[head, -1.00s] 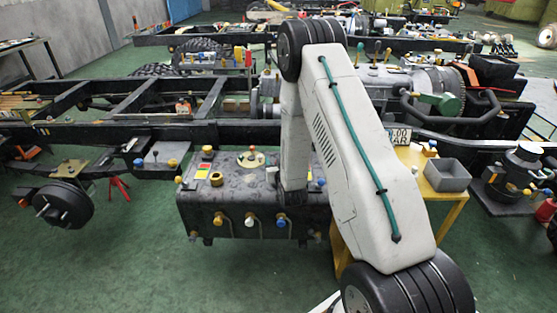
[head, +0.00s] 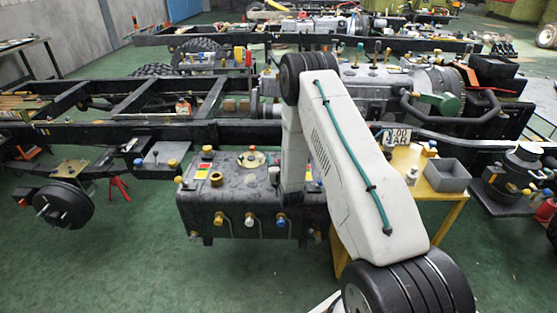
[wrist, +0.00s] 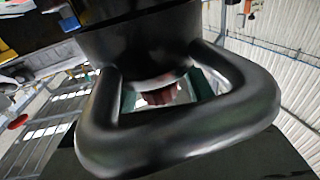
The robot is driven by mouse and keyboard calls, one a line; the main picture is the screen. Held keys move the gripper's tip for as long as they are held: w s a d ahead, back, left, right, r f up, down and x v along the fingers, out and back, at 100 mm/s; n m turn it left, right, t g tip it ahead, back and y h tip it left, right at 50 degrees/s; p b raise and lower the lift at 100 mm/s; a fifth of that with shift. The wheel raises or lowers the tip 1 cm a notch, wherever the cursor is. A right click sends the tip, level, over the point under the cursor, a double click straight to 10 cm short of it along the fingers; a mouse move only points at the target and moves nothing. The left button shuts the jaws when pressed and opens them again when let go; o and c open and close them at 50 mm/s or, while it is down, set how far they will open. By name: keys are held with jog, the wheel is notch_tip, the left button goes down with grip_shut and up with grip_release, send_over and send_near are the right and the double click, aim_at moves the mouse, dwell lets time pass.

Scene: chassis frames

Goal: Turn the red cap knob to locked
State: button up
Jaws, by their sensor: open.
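In the head view my arm reaches over the black tank (head: 225,215), and my gripper is hidden behind the arm there. In the wrist view the dark rounded frame of my gripper (wrist: 172,95) fills the middle, very close to the camera; its jaws are open, though the fingertips are hard to make out. A small reddish ribbed patch (wrist: 160,97) shows through the opening, and I cannot tell if it is the red cap knob. I make out no clear red cap knob in the head view; the part of the tank behind my arm is hidden.
The tank's front carries yellow, white and blue knobs (head: 251,220). A yellow stand (head: 440,190) with a grey bin (head: 447,174) is right of the tank. A long black chassis rail (head: 130,133) runs behind it. Green floor in front is clear.

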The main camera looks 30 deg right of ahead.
jog(key=c, duration=1)
